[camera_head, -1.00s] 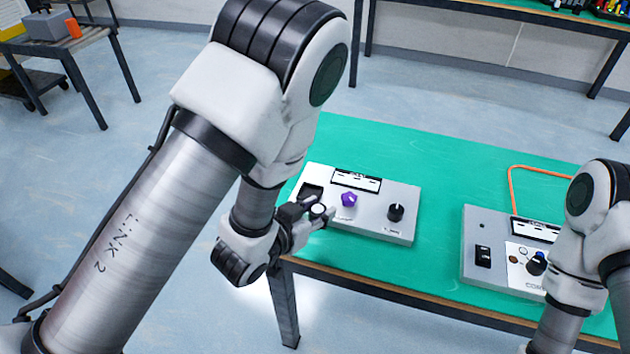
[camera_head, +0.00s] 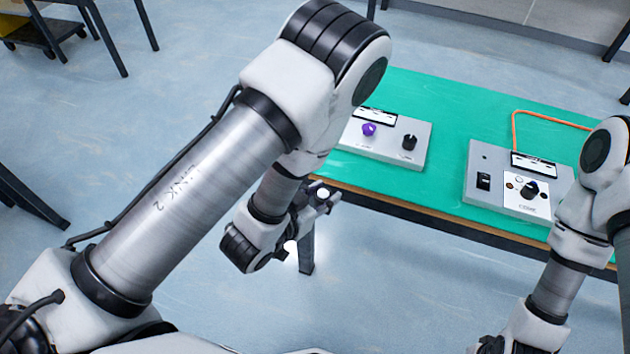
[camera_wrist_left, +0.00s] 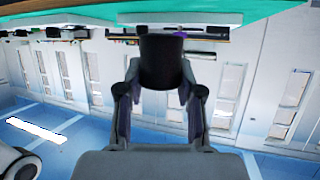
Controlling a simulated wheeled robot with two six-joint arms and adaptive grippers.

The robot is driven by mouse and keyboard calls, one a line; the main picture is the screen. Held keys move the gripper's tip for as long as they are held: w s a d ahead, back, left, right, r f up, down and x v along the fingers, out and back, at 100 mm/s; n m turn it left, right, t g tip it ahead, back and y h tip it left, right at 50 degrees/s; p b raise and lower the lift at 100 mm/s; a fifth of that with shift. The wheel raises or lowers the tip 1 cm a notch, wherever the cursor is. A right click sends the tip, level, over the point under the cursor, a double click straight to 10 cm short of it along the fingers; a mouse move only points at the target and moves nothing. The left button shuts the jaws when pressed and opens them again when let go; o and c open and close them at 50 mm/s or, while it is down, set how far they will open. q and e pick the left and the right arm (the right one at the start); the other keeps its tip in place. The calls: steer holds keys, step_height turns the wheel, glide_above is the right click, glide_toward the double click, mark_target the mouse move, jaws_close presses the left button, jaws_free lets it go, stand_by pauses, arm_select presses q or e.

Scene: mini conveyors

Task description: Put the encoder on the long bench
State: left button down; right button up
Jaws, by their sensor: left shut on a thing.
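My left gripper (camera_head: 322,196) is shut on a dark, slightly tapered cylinder, which I take to be the encoder. It shows best in the left wrist view (camera_wrist_left: 163,62), between the two fingers. In the head view the gripper hangs just off the near left edge of a green-topped table (camera_head: 470,115), and the held part is mostly hidden by the fingers. My right arm comes in at the right; its gripper (camera_head: 490,345) is only partly seen at the bottom edge. I cannot tell which surface is the long bench.
A grey panel (camera_head: 385,150) with a purple knob (camera_head: 369,129) and a black knob (camera_head: 409,142) sits on the green table. Another grey panel (camera_head: 480,205) stands to its right, with an orange cable (camera_head: 515,130) behind. Open floor lies left and in front.

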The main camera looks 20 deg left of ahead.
arm_select(q)
steer(key=w+a, duration=0.1)
steer(key=w, duration=0.4)
steer(key=w+a+f, duration=0.1)
steer(key=w+a, duration=0.1)
steer(key=w, duration=0.3)
steer(key=w+a, duration=0.2)
steer(key=w, duration=0.3)
steer(key=shift+w+f, duration=0.3)
steer(key=shift+f, duration=0.1)
steer(key=f, duration=0.1)
steer(key=w+f, duration=0.1)
steer(key=f, duration=0.1)
steer(key=shift+a+f, duration=0.2)
steer(key=shift+f, duration=0.4)
steer(key=c, duration=0.7)
jaws_free()
steer(key=shift+c, duration=0.2)
arm_select(e)
steer(key=shift+w+f, duration=0.3)
steer(key=shift+w, duration=0.25)
